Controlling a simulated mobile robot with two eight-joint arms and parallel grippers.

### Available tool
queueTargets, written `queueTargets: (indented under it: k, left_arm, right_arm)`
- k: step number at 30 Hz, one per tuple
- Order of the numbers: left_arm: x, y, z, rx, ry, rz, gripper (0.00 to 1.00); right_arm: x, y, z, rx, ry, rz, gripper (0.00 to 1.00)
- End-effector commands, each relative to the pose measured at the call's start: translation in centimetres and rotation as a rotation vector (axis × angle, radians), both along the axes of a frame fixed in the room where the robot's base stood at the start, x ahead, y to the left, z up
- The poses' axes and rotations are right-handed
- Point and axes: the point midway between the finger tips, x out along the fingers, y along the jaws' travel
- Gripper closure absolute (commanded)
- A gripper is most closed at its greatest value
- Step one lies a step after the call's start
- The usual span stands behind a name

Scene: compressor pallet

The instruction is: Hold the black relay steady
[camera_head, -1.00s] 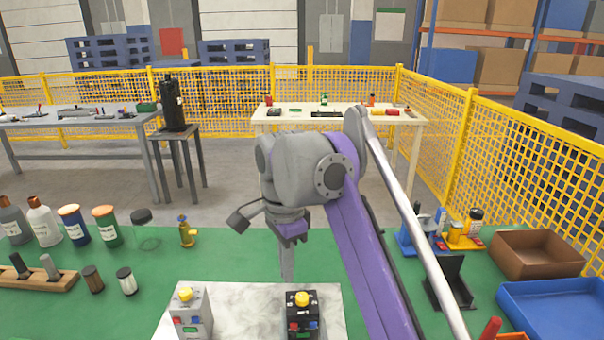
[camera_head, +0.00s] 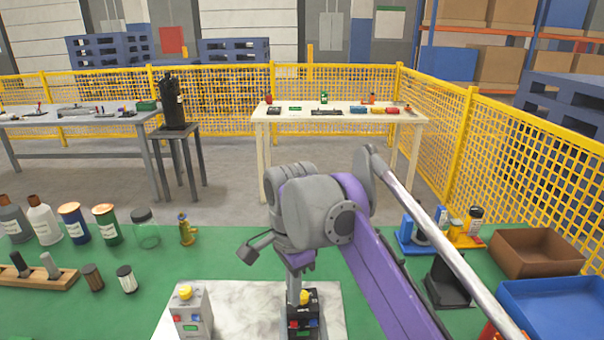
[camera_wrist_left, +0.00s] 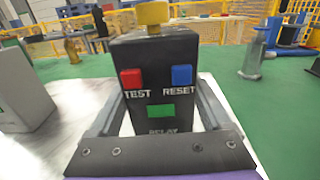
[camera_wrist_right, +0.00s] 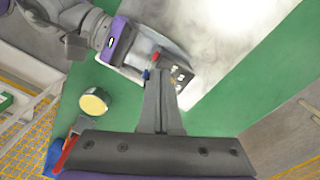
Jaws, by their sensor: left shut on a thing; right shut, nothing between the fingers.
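The black relay (camera_head: 303,326) stands on the pale marbled plate (camera_head: 250,313), with a yellow knob on top. In the left wrist view the relay (camera_wrist_left: 145,55) shows red TEST and blue RESET buttons and a green window. My left gripper (camera_wrist_left: 158,98) is shut on its two sides; it lies outside the head view. My right gripper (camera_head: 297,299) is shut and empty, pointing down at the top of the relay beside the yellow knob. In the right wrist view its closed fingers (camera_wrist_right: 160,72) hide part of the relay. I cannot tell whether they touch it.
A grey box (camera_head: 192,314) with a yellow knob stands left of the relay on the plate. Bottles and jars (camera_head: 72,223) stand at left on the green bench top. A brown bin (camera_head: 535,253) and a blue bin (camera_head: 560,305) are at right. My right arm crosses the middle.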

Motion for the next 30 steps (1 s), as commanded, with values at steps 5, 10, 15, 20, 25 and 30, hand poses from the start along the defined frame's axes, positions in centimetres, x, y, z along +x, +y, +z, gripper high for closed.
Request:
queueTargets:
  k: [5,10,15,20,25,30]
  left_arm:
    - [0.01,0.02,0.0,0.0,0.0,0.001,0.98]
    - [0.01,0.03,0.0,0.001,0.0,0.001,0.98]
    - [0.01,0.03,0.0,0.001,0.0,0.001,0.98]
    - [0.01,0.03,0.0,0.001,0.0,0.001,0.98]
    - [0.01,0.03,0.0,0.001,0.0,0.001,0.98]
    - [0.01,0.03,0.0,0.001,0.0,0.001,0.98]
  right_arm:
    - [0.01,0.01,-1.18,0.001,0.0,0.0,1.0]
    - [0.01,0.01,-1.45,0.001,0.0,0.0,1.0]
    - [0.01,0.02,-1.43,0.001,0.0,0.0,1.0]
    - [0.04,0.0,-1.42,0.001,0.0,0.0,1.0]
    - [0.17,-0.1,-1.41,0.001,0.0,0.0,1.0]
    - [0.34,-0.21,-1.41,0.001,0.0,0.0,1.0]
